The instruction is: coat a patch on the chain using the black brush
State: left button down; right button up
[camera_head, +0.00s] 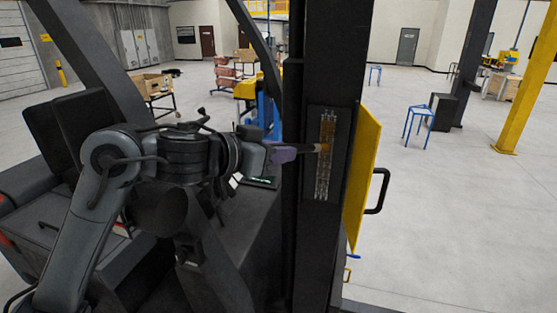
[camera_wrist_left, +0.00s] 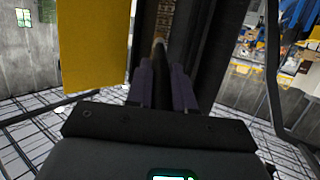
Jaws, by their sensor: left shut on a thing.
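The chain (camera_head: 325,176) runs vertically in a dark recessed plate on the black column, and its upper part shows in the left wrist view (camera_wrist_left: 165,18). My left gripper (camera_head: 284,153), with purple fingers, is shut on the black brush (camera_head: 307,149) to the left of the chain. The brush is held about level, its brown tip overlapping the upper middle of the chain. I cannot tell whether the tip touches it. In the left wrist view the brush (camera_wrist_left: 160,58) points away between the fingers. My right gripper is out of view.
A yellow panel (camera_head: 362,175) with a black handle (camera_head: 378,191) stands open at the column's right side. The black column (camera_head: 342,60) rises close to my left gripper. Blue stools (camera_head: 419,122) and a yellow post (camera_head: 530,85) stand farther off on open floor.

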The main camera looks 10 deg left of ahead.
pick_arm(q)
jog(key=shift+r, duration=1.85)
jog(key=shift+w+f+b, duration=0.1)
jog(key=shift+f+b, duration=1.15)
jog(key=shift+f, duration=1.1)
notch_tip(320, 180, down, 13)
jog(key=b, duration=0.5)
jog(key=shift+r, duration=0.2)
jog(key=shift+s, duration=0.2)
